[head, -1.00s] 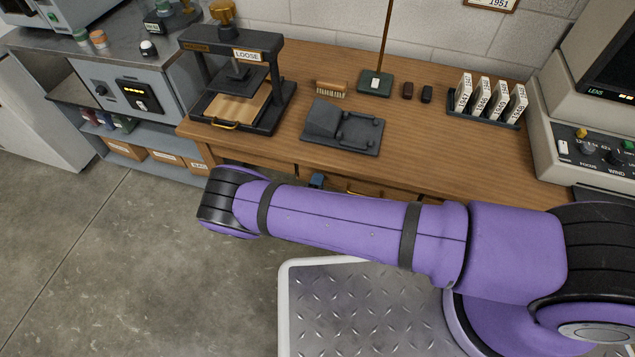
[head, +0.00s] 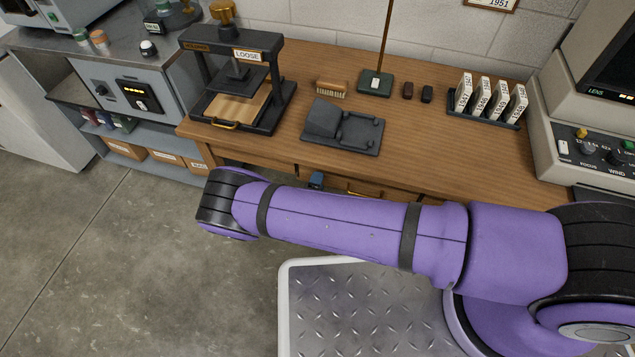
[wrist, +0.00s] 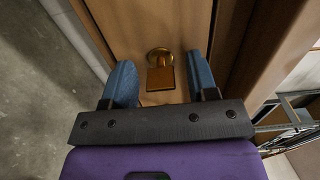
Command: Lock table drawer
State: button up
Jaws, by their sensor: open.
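The table drawer front (wrist: 185,22) shows as a wooden panel in the wrist view. A brass lock piece with a round collar and a flat bow, like a key (wrist: 160,72), stands out from it. My gripper (wrist: 160,84) is open, with one blue finger on each side of the brass piece and a gap on both sides. In the head view the drawer sits under the wooden table (head: 440,130) and is mostly hidden behind my purple arm. A bit of brass handle (head: 362,191) and a blue fingertip (head: 317,180) show above the arm.
On the table stand a press marked LOOSE (head: 240,75), a grey cradle (head: 342,127), a brush (head: 331,88), a rack of labelled boxes (head: 487,100) and a film reader (head: 590,130). Floor (head: 110,270) is clear at left.

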jog(key=v, duration=1)
jog(key=shift+s, duration=0.2)
jog(key=shift+a, duration=0.1)
jog(key=w+d+r+m+g+h, duration=0.2)
jog(key=w+r+m+g, duration=0.15)
jog(key=r+m, duration=0.5)
jog(key=w+d+r+m+g+h, duration=0.25)
jog(key=r+m+g, duration=0.3)
jog(key=r, duration=0.65)
jog(key=w+d+r+m+g+h, duration=0.1)
jog(key=w+d+r+m+g, duration=0.2)
jog(key=r+m, duration=0.6)
jog(key=s+d+r+m+g+y, duration=0.15)
jog(key=d+r+m+g, duration=0.4)
jog(key=r, duration=0.85)
jog(key=s+d+r+m+t+y, duration=0.1)
jog(key=s+d+r+m+y, duration=0.25)
jog(key=d+r+m, duration=0.35)
jog(key=s+d+r+m+y, duration=0.3)
jog(key=s+d+r+m, duration=0.15)
jog(key=r, duration=0.35)
jog(key=s+d+r+m+t+y, duration=0.2)
jog(key=s+d+r+m, duration=0.1)
jog(key=s, duration=0.5)
jog(key=s+d+r+m+t+y, duration=0.1)
jog(key=s+d+r+m+t, duration=0.1)
jog(key=s+r+m, duration=0.3)
jog(key=shift+s+d+r+m+t+y, duration=0.35)
jog(key=shift+s+m, duration=0.75)
jog(key=shift+s, duration=0.7)
